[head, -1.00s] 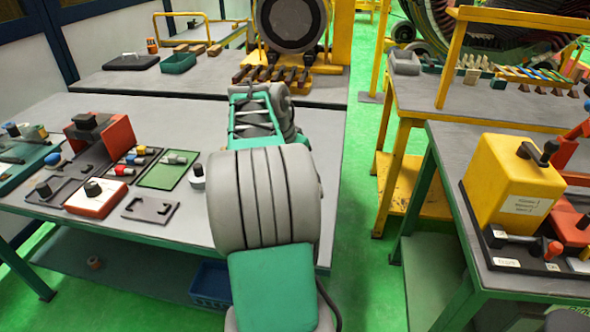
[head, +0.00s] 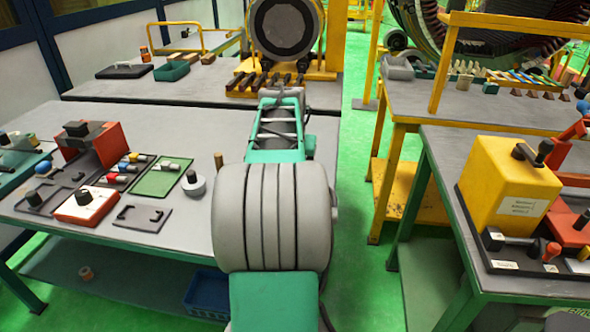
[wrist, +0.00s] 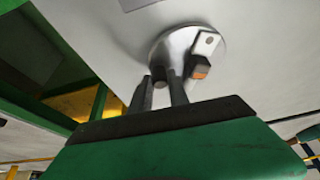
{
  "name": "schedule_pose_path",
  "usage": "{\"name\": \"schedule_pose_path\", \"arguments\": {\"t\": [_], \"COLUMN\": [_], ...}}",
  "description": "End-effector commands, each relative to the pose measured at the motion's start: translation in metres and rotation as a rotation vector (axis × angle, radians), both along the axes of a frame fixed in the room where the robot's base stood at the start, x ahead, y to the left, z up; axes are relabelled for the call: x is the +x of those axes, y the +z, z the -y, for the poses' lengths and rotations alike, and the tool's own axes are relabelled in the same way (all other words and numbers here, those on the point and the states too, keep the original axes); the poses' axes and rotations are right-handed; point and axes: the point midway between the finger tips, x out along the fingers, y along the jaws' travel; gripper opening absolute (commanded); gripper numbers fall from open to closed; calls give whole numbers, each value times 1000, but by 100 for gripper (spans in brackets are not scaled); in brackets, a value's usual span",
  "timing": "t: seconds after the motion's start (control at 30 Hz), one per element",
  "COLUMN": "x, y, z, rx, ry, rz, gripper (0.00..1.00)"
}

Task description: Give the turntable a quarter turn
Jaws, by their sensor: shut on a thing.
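The turntable (wrist: 176,45) is a round, pale metal disc on a grey surface in the wrist view. A pale bar with a hole and a dark block with an orange face (wrist: 200,70) sit on its right part. My gripper (wrist: 161,84) has its two dark fingers at the disc's near edge, closed on a short dark peg (wrist: 160,75) between them. The lower part of the peg is partly hidden by the fingers. In the head view my arm reaches away over the workbench. The turntable cannot be made out there and the fingertips are not clear.
The grey workbench (head: 160,228) carries a red block (head: 95,145), a green tray (head: 155,178), a pale round piece (head: 194,184) and a brown upright peg (head: 219,160) left of my arm. A yellow box (head: 507,180) stands on the right bench. Green floor lies between the benches.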

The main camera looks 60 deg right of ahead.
Motion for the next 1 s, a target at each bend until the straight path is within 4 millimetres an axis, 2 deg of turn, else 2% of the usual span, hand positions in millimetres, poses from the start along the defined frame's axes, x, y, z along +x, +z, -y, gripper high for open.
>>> {"name": "schedule_pose_path", "arguments": {"t": [0.3, 0.83, 0.87, 1.0], "x": [1, 1, 1, 1], "y": [1, 1, 1, 1], "z": [4, 4, 4, 4], "rx": [-1, -1, -1, -1], "ry": [69, 83, 82, 83], "rz": [1, 0, 1, 0], "gripper": [0, 0, 22, 33]}}
